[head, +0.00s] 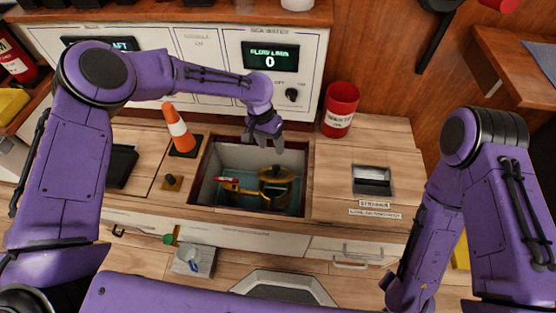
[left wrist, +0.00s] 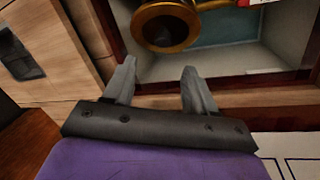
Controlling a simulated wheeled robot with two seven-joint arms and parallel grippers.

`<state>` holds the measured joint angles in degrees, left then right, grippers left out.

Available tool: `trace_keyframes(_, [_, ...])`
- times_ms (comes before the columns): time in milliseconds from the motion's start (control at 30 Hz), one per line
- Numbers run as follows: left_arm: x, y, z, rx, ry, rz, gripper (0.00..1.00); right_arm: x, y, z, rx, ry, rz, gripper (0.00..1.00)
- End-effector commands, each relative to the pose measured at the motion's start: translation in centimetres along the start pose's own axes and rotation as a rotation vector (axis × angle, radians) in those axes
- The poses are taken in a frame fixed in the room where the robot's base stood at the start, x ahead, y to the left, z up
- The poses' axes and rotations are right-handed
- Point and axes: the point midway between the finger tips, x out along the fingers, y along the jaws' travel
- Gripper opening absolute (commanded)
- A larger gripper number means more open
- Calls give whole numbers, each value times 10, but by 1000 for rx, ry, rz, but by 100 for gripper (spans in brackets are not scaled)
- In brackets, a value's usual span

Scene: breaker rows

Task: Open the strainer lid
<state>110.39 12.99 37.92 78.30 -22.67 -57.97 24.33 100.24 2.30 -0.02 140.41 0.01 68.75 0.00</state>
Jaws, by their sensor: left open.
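A wooden panel (head: 340,160) with a dark recessed grip (head: 372,181) and a label reading "STRAINER" lies flat in the counter; I take it to be the strainer lid. To its left is an uncovered well (head: 205,190) with a brass strainer body (head: 275,187) standing in blue-green water. My left gripper (head: 266,137) is over the well's back edge, open and empty, apart from the panel and its grip. In the left wrist view its fingers (left wrist: 158,82) point toward the well, with the brass body (left wrist: 166,24) beyond and the recessed grip (left wrist: 20,64) at left. My right gripper is out of view.
An orange cone (head: 179,130) stands left of the well and a red can (head: 340,108) behind the panel. A white console (head: 225,60) with a display reading 0 rises behind. A red-handled part (head: 226,181) is inside the well.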

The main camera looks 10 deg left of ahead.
Motion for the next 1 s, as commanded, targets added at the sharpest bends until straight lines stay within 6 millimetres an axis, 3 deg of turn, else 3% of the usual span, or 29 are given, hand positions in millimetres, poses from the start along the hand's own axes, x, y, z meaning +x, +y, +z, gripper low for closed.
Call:
trace_keyframes(400, [87, -1, 2, -1, -2, 2, 56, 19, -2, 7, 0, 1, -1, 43])
trace_keyframes(533, [98, -1, 1, -1, -1, 1, 56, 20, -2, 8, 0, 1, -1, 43])
trace_keyframes(800, [101, -1, 0, 1, 0, 0, 56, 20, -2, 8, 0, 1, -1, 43])
trace_keyframes(833, [101, -1, 0, 1, 0, 0, 53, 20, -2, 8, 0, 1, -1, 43])
trace_keyframes(1000, [100, -1, 0, 1, 0, 0, 0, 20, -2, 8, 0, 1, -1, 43])
